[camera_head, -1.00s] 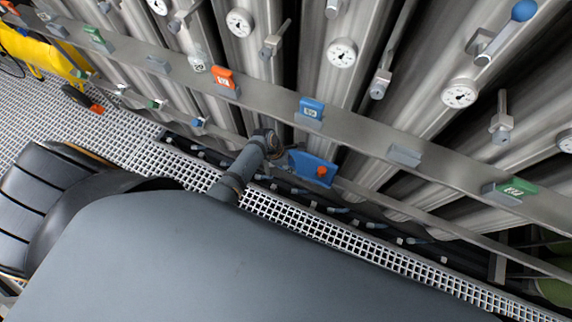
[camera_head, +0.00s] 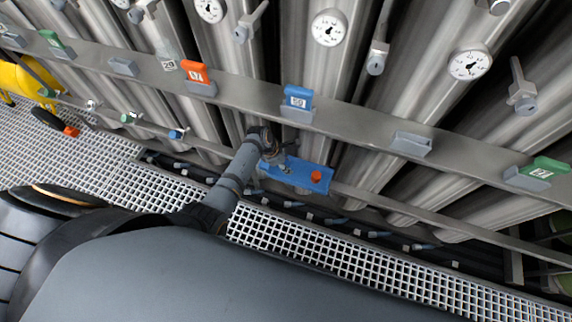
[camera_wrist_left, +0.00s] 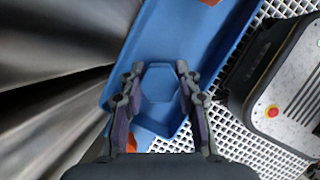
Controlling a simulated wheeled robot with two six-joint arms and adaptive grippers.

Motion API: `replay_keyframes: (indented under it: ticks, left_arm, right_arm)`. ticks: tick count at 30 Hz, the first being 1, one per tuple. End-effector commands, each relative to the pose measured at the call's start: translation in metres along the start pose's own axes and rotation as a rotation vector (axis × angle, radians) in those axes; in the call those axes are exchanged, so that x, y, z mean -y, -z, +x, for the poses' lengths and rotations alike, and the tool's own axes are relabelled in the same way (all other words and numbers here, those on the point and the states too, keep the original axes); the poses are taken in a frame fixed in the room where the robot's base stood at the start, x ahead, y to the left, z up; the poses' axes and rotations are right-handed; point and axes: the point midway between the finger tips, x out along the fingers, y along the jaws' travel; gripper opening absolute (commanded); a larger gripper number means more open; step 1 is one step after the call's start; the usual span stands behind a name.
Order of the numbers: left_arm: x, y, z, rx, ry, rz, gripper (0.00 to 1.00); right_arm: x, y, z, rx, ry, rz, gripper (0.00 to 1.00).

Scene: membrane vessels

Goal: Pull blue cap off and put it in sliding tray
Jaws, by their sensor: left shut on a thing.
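My left gripper (camera_head: 276,158) is at the left end of the blue sliding tray (camera_head: 307,182), below the steel rail. In the left wrist view, the gripper (camera_wrist_left: 160,74) has its two fingers on either side of a blue hexagonal cap (camera_wrist_left: 160,86) and is shut on it. The tray (camera_wrist_left: 193,32) lies behind the cap in the same blue, so I cannot tell whether the cap touches the tray floor. An orange piece (camera_head: 316,176) sits in the tray, and another orange piece (camera_wrist_left: 146,137) shows beside the fingers. My right gripper is out of view.
The steel rail (camera_head: 350,118) carries blue (camera_head: 297,97), orange (camera_head: 195,72) and green tags. Steel vessels with gauges (camera_head: 329,28) and valves stand behind it. White grating (camera_head: 290,240) covers the floor. A yellow object (camera_head: 22,78) is at far left.

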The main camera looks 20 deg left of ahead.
Motion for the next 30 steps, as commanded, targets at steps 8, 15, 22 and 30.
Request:
replay_keyframes:
  ticks: [8,15,22,30]
  left_arm:
    - [0.000,0.002,0.005,0.001,0.001,0.000,0.00]
    - [0.000,0.002,0.005,0.000,0.001,0.000,0.49]
    - [0.000,0.002,0.005,0.000,0.001,-0.001,0.59]
    - [0.000,0.002,-0.009,0.001,-0.002,-0.001,0.59]
  right_arm:
    - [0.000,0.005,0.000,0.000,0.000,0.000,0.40]
    - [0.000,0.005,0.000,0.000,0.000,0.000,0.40]
    - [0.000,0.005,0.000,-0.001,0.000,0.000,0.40]
    - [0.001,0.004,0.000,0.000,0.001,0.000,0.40]
